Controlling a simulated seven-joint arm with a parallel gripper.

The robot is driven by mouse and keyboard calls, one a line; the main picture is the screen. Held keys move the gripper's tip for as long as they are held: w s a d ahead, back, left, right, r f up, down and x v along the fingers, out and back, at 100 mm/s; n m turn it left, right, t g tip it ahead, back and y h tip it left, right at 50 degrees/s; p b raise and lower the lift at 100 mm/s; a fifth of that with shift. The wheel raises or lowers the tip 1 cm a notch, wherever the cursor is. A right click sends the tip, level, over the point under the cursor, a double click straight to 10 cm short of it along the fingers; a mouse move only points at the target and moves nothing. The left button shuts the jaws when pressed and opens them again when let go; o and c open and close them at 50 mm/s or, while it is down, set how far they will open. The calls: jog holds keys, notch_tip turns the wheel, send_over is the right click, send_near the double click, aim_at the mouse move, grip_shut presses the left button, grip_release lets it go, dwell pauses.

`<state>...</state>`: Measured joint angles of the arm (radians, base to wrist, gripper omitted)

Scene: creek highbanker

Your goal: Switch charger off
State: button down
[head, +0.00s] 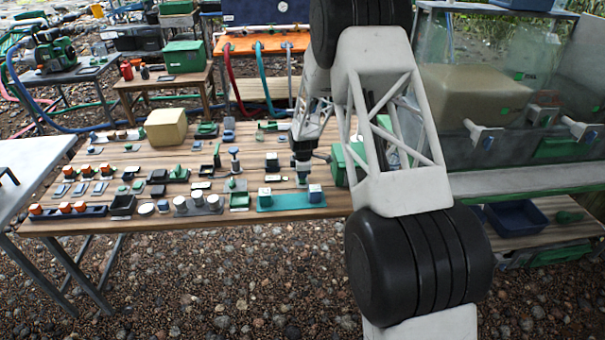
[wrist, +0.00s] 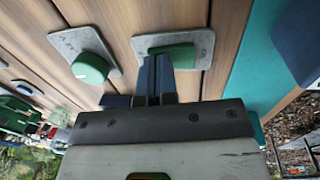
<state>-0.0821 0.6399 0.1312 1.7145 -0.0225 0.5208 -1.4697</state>
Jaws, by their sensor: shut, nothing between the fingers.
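In the wrist view my gripper (wrist: 153,62) is shut and empty, its dark fingers together. The fingertips are right beside a green rocker or lever (wrist: 172,53) on a grey plate (wrist: 202,42); I cannot tell whether they touch. A round green knob (wrist: 90,68) on another grey plate (wrist: 68,42) lies to the left. I cannot read any label, so which one belongs to the charger is unclear. In the head view my gripper (head: 302,180) points down at the table's right part, and its tips largely hide the spot below.
The wooden table (head: 250,218) holds many small switches and knobs. A teal board (head: 278,207) with white and blue blocks is close in front of my gripper. A tan block (head: 166,127) stands at the back, and a clear tank (head: 490,70) at the right.

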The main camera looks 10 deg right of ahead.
jog(key=shift+f, duration=0.1)
jog(key=shift+w+f+g, duration=0.1)
jog(key=shift+g, duration=0.2)
jog(key=shift+f, duration=0.1)
jog(key=shift+s, duration=0.3)
jog(key=shift+s+r, duration=0.2)
jog(key=shift+s, duration=0.3)
jog(key=shift+r, duration=0.2)
notch_tip(320, 180, up, 14)
jog(key=s, duration=0.2)
jog(key=shift+f, duration=0.2)
dwell(0.6)
